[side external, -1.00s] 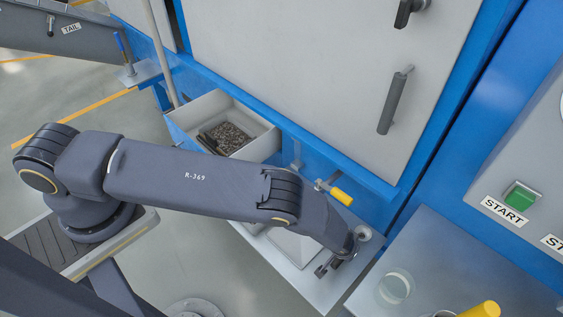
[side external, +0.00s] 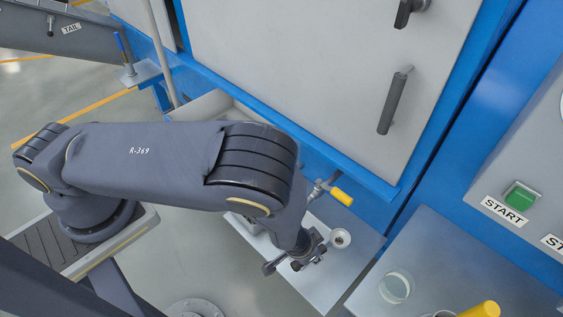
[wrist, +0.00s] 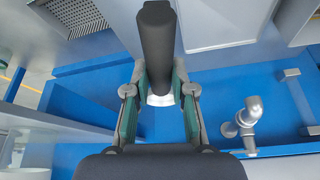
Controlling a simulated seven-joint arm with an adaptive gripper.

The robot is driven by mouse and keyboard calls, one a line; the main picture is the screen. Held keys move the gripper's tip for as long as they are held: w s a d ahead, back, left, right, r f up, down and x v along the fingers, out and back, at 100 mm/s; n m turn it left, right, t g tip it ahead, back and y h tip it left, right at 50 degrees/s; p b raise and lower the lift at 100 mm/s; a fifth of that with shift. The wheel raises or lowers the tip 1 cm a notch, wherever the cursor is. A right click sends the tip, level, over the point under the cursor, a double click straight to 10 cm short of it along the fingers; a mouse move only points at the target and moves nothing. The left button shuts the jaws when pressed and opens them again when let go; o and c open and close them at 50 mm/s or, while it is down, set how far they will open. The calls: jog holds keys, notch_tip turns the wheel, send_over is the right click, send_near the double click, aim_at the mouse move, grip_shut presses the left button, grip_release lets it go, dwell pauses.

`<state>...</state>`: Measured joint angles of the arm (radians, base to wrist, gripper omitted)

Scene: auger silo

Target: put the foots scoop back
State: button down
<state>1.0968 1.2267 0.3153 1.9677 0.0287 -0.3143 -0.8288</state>
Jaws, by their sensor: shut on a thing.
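My gripper (side external: 306,258) is shut on the dark handle of the foots scoop (side external: 270,268). The scoop's pale round end (side external: 340,238) sticks out to the right of the jaws, over the grey shelf; whether it touches the shelf is unclear. In the wrist view the thick dark handle (wrist: 155,42) runs between the jaws (wrist: 158,92), and a pale bit of the scoop shows below it. The scoop's resting place cannot be made out.
A yellow-handled valve (side external: 341,196) sticks out from the blue frame close to my wrist. A clear glass jar (side external: 396,287) stands on the right bench, beside a yellow object (side external: 482,310).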

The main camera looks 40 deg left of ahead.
jog(key=shift+w+a+f+m+g+h, duration=0.2)
jog(key=shift+w+a+f+m+h, duration=0.2)
jog(key=shift+w+f+m, duration=1.2)
jog(key=shift+w+a+f+m+g+h, duration=0.2)
jog(key=shift+w+a+f+m+h, duration=0.25)
jog(key=shift+w+f, duration=1.2)
jog(key=shift+w+a+f+m+g+h, duration=0.25)
jog(key=shift+w+f+m, duration=0.7)
jog(key=shift+f, duration=1.6)
jog(key=shift+s+f, duration=0.2)
jog(key=shift+f, duration=0.25)
jog(key=c, duration=0.9)
grip_release()
